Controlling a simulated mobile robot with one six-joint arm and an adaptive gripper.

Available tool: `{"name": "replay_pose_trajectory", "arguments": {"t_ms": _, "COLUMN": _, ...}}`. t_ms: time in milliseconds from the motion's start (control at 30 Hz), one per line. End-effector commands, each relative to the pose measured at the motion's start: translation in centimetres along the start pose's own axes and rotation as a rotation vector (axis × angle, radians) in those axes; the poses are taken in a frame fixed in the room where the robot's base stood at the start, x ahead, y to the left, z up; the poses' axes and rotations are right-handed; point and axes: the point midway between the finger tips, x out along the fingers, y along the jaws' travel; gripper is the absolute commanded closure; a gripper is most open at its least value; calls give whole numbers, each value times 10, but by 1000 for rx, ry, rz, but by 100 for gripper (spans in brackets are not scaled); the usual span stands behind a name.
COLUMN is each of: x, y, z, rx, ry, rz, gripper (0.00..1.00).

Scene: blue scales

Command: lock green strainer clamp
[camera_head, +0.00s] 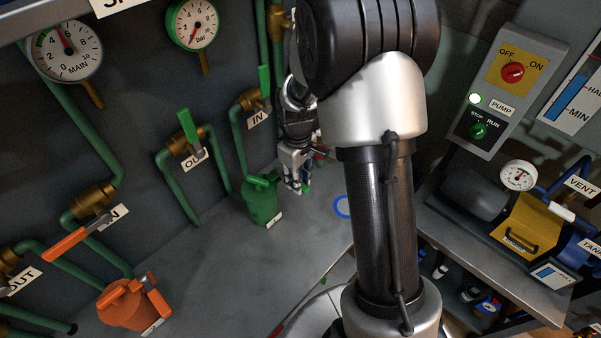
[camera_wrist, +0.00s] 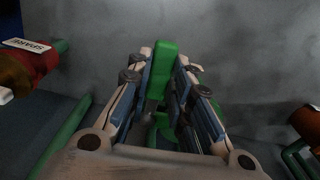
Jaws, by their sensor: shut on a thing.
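The green strainer (camera_head: 262,203) stands on the grey bench, with a lidded top and a small label at its foot. My gripper (camera_head: 297,186) points down just to its right, close to the bench. In the wrist view, my gripper (camera_wrist: 163,75) is shut on a green bar (camera_wrist: 161,68), which looks like the strainer clamp's handle. More green (camera_wrist: 163,125) shows below, between the fingers. In the head view my fingers hide most of the held part, so I cannot tell how the clamp sits on the lid.
An orange strainer (camera_head: 125,308) stands front left. Green-handled valves (camera_head: 187,133) and pipes line the back wall. A blue ring (camera_head: 342,206) lies right of my gripper. A red part labelled SPARE (camera_wrist: 35,58) shows in the wrist view.

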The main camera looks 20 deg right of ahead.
Motion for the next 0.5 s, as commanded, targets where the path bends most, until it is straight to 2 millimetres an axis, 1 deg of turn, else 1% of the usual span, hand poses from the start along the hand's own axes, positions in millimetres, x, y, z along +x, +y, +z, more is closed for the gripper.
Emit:
{"name": "replay_pose_trajectory", "arguments": {"t_ms": 200, "x": 0, "y": -6, "z": 0, "rx": 72, "ry": 0, "rz": 0, "gripper": 100}}
{"name": "replay_pose_trajectory", "arguments": {"t_ms": 500, "x": 0, "y": -8, "z": -1, "rx": 101, "ry": 0, "rz": -1, "gripper": 100}}
